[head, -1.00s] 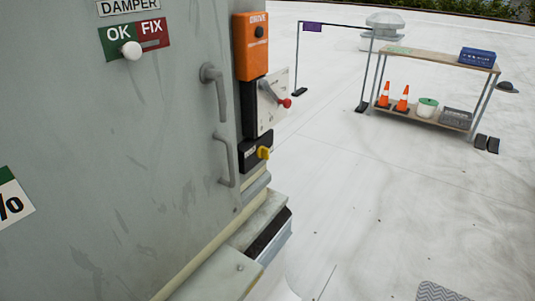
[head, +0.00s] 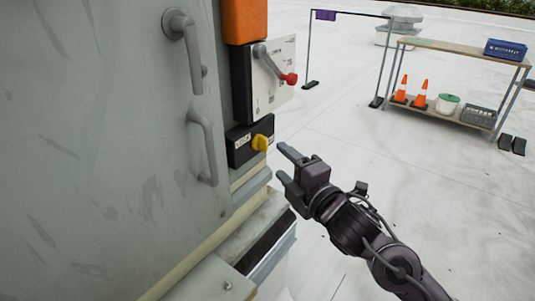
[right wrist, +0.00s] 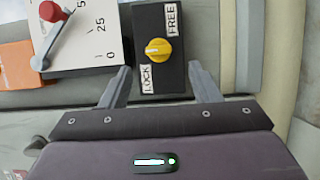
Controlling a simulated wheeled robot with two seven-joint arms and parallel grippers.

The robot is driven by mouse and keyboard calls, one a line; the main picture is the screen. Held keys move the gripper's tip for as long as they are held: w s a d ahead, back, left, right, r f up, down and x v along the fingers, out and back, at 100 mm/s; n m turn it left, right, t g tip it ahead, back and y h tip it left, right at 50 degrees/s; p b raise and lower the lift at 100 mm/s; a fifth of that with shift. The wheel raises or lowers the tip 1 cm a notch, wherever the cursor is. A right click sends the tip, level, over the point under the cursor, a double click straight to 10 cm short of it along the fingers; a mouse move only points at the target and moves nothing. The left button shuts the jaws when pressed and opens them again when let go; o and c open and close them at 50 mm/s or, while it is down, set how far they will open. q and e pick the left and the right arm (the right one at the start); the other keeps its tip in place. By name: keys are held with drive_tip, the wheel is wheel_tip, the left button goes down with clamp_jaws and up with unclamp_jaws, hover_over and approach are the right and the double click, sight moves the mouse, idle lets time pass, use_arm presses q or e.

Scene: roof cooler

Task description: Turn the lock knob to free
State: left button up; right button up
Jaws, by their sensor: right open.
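The yellow lock knob (head: 260,143) sits on a small black box (head: 240,148) on the side of the grey cabinet. In the right wrist view the knob (right wrist: 158,51) lies between a LOCK label (right wrist: 148,78) and a FREE label (right wrist: 172,20); I cannot tell exactly which way it points. My right gripper (head: 281,162) is open and empty, just right of and below the knob in the head view, apart from it. In the right wrist view its fingers (right wrist: 159,72) spread to either side of the box, with the knob roughly centred beyond them. My left gripper is not in view.
Above the box is a white dial panel (head: 275,80) with a red-tipped lever (head: 290,79), under an orange box (head: 245,20). Two grey handles stick out from the cabinet door, the lower handle (head: 205,148) near the box. A shelf table (head: 460,50) stands far right on open roof.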

sight(266, 147)
drive_tip(key=p+x, duration=0.1)
drive_tip(key=x, duration=0.6)
drive_tip(key=shift+w+a+r, duration=0.1)
drive_tip(key=shift+w+a, duration=0.05)
drive_tip(key=shift+a, duration=0.05)
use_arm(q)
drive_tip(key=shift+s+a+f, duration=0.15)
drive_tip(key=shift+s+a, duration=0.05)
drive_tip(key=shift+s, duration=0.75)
